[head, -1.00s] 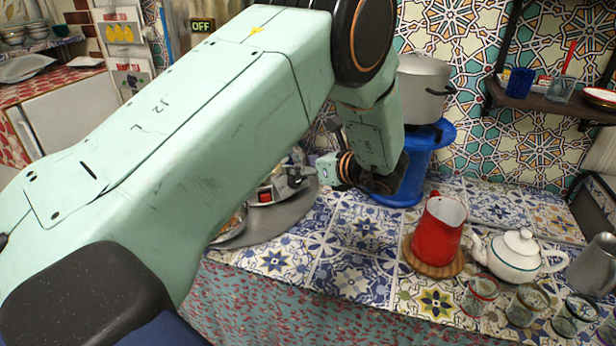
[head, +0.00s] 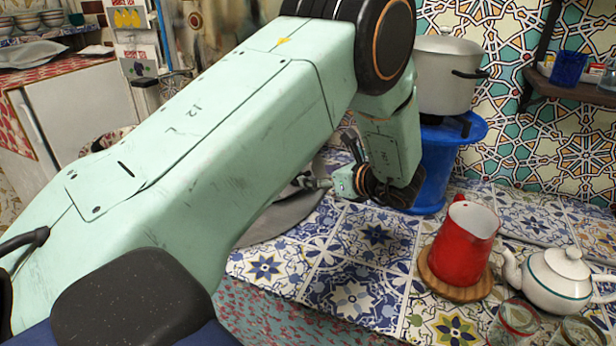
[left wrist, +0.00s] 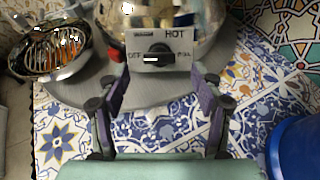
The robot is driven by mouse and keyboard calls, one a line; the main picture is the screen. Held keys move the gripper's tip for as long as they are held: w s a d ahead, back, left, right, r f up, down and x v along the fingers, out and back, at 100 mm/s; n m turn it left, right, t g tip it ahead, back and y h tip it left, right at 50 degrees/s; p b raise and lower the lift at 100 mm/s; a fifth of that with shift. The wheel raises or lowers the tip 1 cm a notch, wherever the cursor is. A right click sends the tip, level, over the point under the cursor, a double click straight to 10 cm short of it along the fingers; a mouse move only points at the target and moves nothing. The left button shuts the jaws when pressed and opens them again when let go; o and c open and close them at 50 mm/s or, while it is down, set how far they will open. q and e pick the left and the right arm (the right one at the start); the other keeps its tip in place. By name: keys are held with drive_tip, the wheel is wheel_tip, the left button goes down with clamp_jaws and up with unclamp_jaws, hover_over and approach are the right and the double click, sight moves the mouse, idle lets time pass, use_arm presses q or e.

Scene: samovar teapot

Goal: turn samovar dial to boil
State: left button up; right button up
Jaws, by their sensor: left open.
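The samovar's dial (left wrist: 158,53) is a dark knob on a pale plate (left wrist: 178,62) in the left wrist view. The plate reads OFF at left, HOT on top and a partly covered label at right. The knob's white mark points left, toward OFF. The shiny samovar body (left wrist: 190,18) rises behind it, cut by the top edge. My left gripper (left wrist: 157,78) is open, its fingers either side of the plate, with nothing between them that I can see held. In the head view my left gripper (head: 322,182) is small, and my arm hides the samovar.
A metal bowl-shaped part (left wrist: 48,45) is left of the samovar. A blue stand (head: 436,165) bears a pot (head: 445,75). A red jug (head: 464,245) and a white teapot (head: 556,280) stand further right. Tiled counter (head: 350,250) is clear before the gripper.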

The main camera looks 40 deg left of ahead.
sight(303, 174)
use_arm(q)
drive_tip(key=x, duration=0.5)
drive_tip(key=shift+a+f+b, duration=0.1)
drive_tip(key=shift+b, duration=0.2)
drive_tip(key=shift+a+f, duration=0.1)
drive_tip(key=shift+a, duration=0.3)
drive_tip(key=shift+w, duration=0.1)
drive_tip(key=c, duration=1.1)
drive_tip(key=shift+c, duration=0.2)
